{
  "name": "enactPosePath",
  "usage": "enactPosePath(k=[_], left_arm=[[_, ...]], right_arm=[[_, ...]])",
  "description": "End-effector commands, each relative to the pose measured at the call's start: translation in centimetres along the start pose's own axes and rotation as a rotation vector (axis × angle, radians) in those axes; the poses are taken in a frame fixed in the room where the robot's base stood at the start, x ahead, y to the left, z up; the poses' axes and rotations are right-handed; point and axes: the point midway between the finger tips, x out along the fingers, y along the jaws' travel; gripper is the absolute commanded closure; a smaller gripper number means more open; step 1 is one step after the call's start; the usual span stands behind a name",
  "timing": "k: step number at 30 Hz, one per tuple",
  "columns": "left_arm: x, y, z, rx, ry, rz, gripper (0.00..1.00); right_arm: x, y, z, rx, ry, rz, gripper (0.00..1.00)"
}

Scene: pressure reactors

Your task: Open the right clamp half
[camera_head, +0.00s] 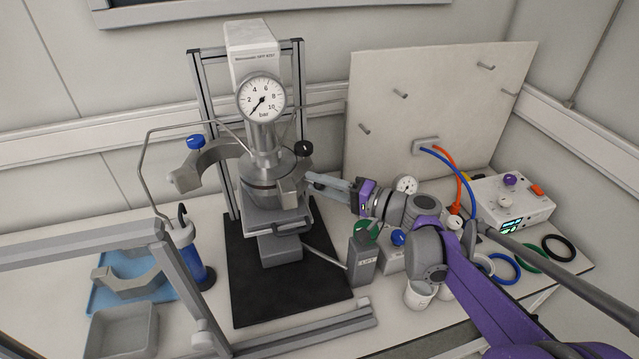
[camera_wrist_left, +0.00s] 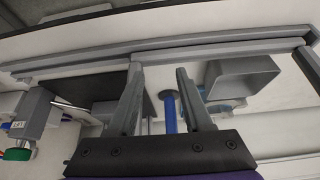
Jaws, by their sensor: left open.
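The reactor (camera_head: 262,165) stands at the back centre with a pressure gauge (camera_head: 261,97) on top. The left clamp half (camera_head: 207,165) is swung out to the left, away from the vessel. The right clamp half (camera_head: 291,187) appears as a grey block at the vessel's right side, partly hidden. My right gripper (camera_head: 313,183) reaches in from the right, its fingertips at or very near this clamp half. Whether its fingers are closed on it cannot be told. My left gripper (camera_wrist_left: 160,75) shows in the left wrist view, fingers apart with nothing between them.
A grey metal frame (camera_head: 85,243) crosses the front left. The LIFT box (camera_head: 362,262) stands below my right arm. A pegboard (camera_head: 420,100) stands behind.

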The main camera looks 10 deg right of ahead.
Motion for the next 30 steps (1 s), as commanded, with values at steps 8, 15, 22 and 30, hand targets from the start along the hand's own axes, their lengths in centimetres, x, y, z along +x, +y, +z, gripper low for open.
enactPosePath(k=[8, 15, 22, 30], left_arm=[[0.0, 0.0, 0.0, 0.0, 0.0, 0.0, 0.5], [0.0, 0.0, 0.0, 0.0, 0.0, 0.0, 0.5], [0.0, 0.0, 0.0, 0.0, 0.0, 0.0, 0.5], [0.0, 0.0, 0.0, 0.0, 0.0, 0.0, 0.5]], right_arm=[[-0.02, 0.0, 0.0, 0.0, 0.0, 0.0, 1.0], [-0.02, 0.0, -0.01, 0.0, 0.0, 0.0, 1.0], [-0.02, 0.0, -0.01, 0.0, 0.0, 0.0, 1.0], [-0.02, 0.0, -0.01, 0.0, 0.0, 0.0, 1.0]])
